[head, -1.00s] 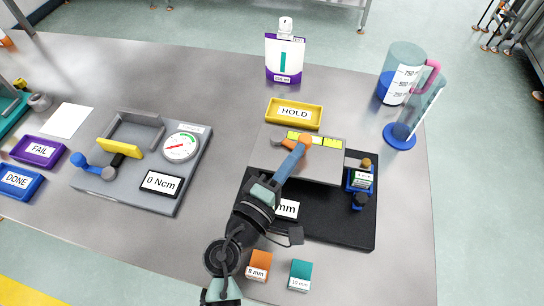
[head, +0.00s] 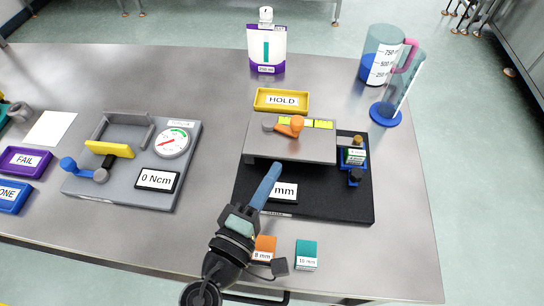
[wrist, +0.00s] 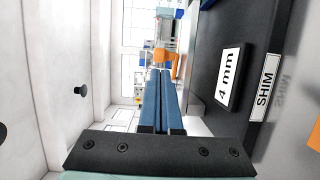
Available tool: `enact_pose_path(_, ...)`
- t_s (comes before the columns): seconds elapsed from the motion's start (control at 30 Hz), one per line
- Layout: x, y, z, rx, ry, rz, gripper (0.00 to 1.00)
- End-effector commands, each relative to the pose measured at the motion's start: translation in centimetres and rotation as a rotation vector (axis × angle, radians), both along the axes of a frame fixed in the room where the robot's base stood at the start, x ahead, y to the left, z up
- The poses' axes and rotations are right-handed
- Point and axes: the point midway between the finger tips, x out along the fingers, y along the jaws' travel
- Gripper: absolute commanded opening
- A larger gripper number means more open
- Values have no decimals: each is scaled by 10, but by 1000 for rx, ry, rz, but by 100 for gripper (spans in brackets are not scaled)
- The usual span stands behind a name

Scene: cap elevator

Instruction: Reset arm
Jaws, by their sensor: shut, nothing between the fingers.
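My gripper (head: 273,171) is shut and empty. Its blue fingertips are in front of the grey raised platform (head: 262,145) of the black elevator base (head: 330,203), over the near left part of that base. An orange-knobbed lever (head: 294,125) lies on top of the platform, apart from my fingers. In the wrist view my two blue fingers (wrist: 162,75) lie side by side, with an orange part (wrist: 172,62) beyond them and a "4 mm" display (wrist: 228,78) to their right. In the head view my gripper partly hides this display (head: 285,193).
Orange 8 mm (head: 265,247) and teal 10 mm (head: 306,254) blocks stand near the front edge, close to my arm. A yellow HOLD tray (head: 281,100), a purple-white pouch (head: 266,48) and a pink-handled jug (head: 380,57) stand behind. A torque fixture (head: 140,190) is left.

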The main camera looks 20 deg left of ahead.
Motion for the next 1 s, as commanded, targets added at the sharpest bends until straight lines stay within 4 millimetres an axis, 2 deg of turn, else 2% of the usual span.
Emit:
enact_pose_path(0.1, -20, -3, -2, -2, 2, 1, 0)
enact_pose_path(0.3, -36, -6, 0, -1, 0, 1, 0)
enact_pose_path(0.47, -39, -7, 1, 0, -1, 1, 0)
enact_pose_path(0.57, -30, -9, 16, 50, -15, -10, 0)
enact_pose_path(0.67, -7, -14, 56, 197, -59, -33, 0)
enact_pose_path(0.77, 24, -24, 120, 427, -138, -42, 0)
enact_pose_path(0.9, 57, -39, 222, 751, -277, 11, 0)
enact_pose_path(0.97, 65, -46, 267, 870, -339, 53, 0)
enact_pose_path(1.0, 68, -51, 297, 944, -380, 89, 0)
